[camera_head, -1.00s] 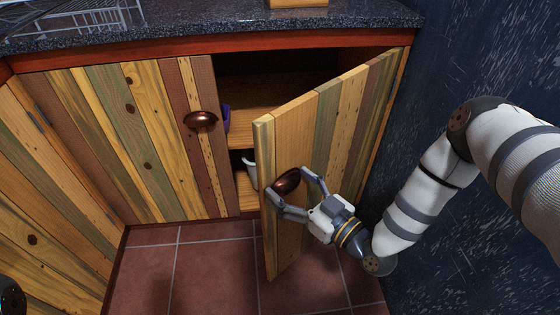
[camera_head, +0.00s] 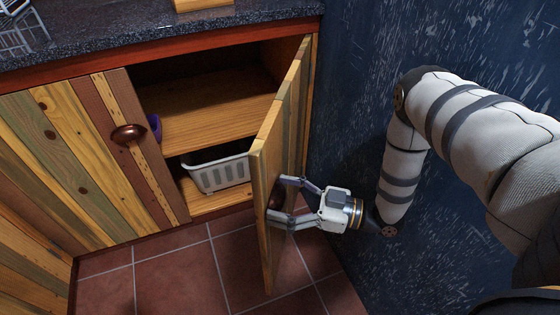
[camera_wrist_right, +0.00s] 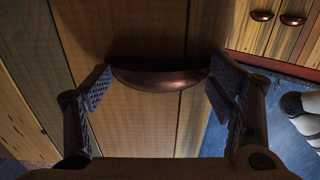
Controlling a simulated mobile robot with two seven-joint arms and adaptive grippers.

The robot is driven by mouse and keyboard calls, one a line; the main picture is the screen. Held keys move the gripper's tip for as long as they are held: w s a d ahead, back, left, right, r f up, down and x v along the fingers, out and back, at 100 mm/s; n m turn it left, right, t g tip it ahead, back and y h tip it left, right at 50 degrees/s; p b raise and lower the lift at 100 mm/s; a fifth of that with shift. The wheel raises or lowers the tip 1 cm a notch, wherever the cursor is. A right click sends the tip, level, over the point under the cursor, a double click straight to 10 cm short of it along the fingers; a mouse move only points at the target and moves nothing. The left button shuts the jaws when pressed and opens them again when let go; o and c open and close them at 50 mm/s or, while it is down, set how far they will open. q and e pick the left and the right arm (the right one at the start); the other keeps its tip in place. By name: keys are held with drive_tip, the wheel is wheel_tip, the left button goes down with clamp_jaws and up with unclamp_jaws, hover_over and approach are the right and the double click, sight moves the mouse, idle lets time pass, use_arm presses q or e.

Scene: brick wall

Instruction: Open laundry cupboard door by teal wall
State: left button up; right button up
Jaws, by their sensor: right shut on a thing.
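The cupboard door (camera_head: 291,125) by the teal wall (camera_head: 352,80) is made of mixed wooden planks and stands swung well open, showing the shelves inside. My right gripper (camera_head: 278,202) is shut on the door's dark copper cup handle (camera_head: 275,196), on the door's outer face. In the right wrist view the handle (camera_wrist_right: 158,76) sits between the two fingers (camera_wrist_right: 160,92). The fingers partly hide the handle in the head view. My left gripper is not in view.
A white basket (camera_head: 218,175) stands on the cupboard's lower shelf. A shut door with a copper handle (camera_head: 128,133) is to the left. The dark countertop (camera_head: 150,38) runs above. The tiled floor (camera_head: 190,275) in front is clear.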

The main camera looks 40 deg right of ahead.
sight(271, 165)
drive_tip(key=o, duration=1.5)
drive_tip(key=shift+c, duration=0.2)
wheel_tip(271, 165, up, 10)
drive_tip(key=shift+c, duration=0.3)
